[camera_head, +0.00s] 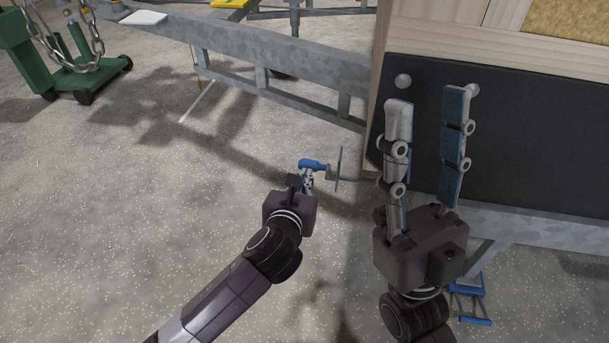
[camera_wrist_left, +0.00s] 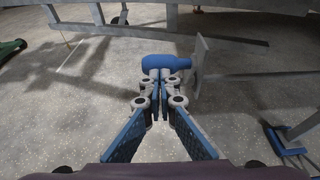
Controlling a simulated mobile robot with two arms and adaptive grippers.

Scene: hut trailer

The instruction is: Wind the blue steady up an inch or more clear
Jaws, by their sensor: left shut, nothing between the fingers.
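A crank with a blue hand grip (camera_head: 313,164) is at the middle of the head view, beside the trailer's lower edge. The grip also shows in the left wrist view (camera_wrist_left: 168,63), just beyond my left fingertips. My left gripper (camera_head: 307,178) is shut with nothing between its fingers, close to the grip; whether they touch I cannot tell. A blue steady (camera_head: 470,302) stands below the trailer frame at the lower right, partly hidden; blue parts show in the left wrist view (camera_wrist_left: 283,146). My right gripper (camera_head: 428,100) is open and empty before the dark trailer panel.
The grey trailer frame (camera_head: 270,70) runs across the back. The dark panel (camera_head: 540,140) is close behind my right gripper. A flat grey plate (camera_head: 339,166) is beside the crank. A green wheeled stand with a chain (camera_head: 85,75) is at upper left. The floor at left is clear.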

